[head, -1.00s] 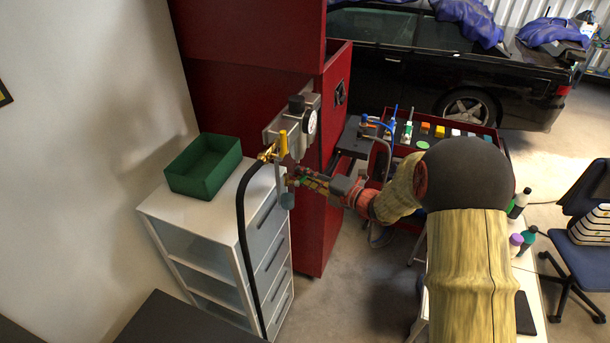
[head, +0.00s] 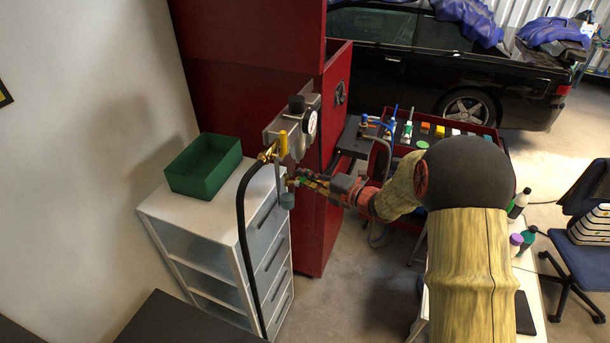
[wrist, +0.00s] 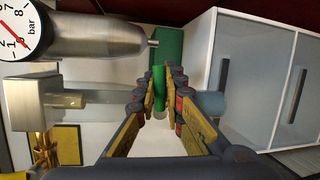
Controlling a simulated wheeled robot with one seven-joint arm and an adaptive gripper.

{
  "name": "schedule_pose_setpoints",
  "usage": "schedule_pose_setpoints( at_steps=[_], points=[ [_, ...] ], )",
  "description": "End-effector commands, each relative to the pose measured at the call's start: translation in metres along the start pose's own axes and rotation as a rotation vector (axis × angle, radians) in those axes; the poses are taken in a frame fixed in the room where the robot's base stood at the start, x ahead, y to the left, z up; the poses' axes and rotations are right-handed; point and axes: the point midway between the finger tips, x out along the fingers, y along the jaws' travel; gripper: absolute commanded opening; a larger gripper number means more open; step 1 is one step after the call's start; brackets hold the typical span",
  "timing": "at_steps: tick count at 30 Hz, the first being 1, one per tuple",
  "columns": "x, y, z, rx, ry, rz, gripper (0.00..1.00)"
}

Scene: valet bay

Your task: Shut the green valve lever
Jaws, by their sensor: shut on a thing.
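The green valve lever (wrist: 158,78) shows in the wrist view between the two fingers of my gripper (wrist: 160,86). The fingers are closed on it from both sides and hide part of it. In the head view my gripper (head: 297,181) is at the lower part of the air regulator unit (head: 296,130), just right of its hanging grey-blue bowl (head: 287,200). The lever is only a small green patch there, mostly hidden by my fingers.
A pressure gauge (wrist: 20,28) is close at the upper left of the wrist view. A black hose (head: 241,220) hangs from the unit's brass fitting. A white drawer cabinet (head: 200,245) with a green bin (head: 203,165) stands left. A red cabinet (head: 245,100) stands behind.

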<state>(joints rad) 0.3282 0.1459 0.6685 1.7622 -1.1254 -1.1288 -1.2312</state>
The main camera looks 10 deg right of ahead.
Motion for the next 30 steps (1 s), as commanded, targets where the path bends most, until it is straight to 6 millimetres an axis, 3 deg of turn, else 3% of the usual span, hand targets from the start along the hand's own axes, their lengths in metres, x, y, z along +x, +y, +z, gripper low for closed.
schedule_pose_setpoints(
  at_steps=[6, 16, 17, 21, 30],
  points=[
    [0.0005, -0.0047, -0.0009, 0.116, 0.025, -0.035, 0.0],
    [0.0006, -0.0062, -0.0012, 0.13, 0.027, -0.039, 0.0],
    [0.0006, -0.0063, -0.0012, 0.13, 0.027, -0.039, 0.11],
    [0.0006, -0.006, -0.001, 0.13, 0.026, -0.039, 0.19],
    [-0.0003, -0.0052, -0.0004, 0.128, 0.025, -0.038, 0.19]
  ],
)
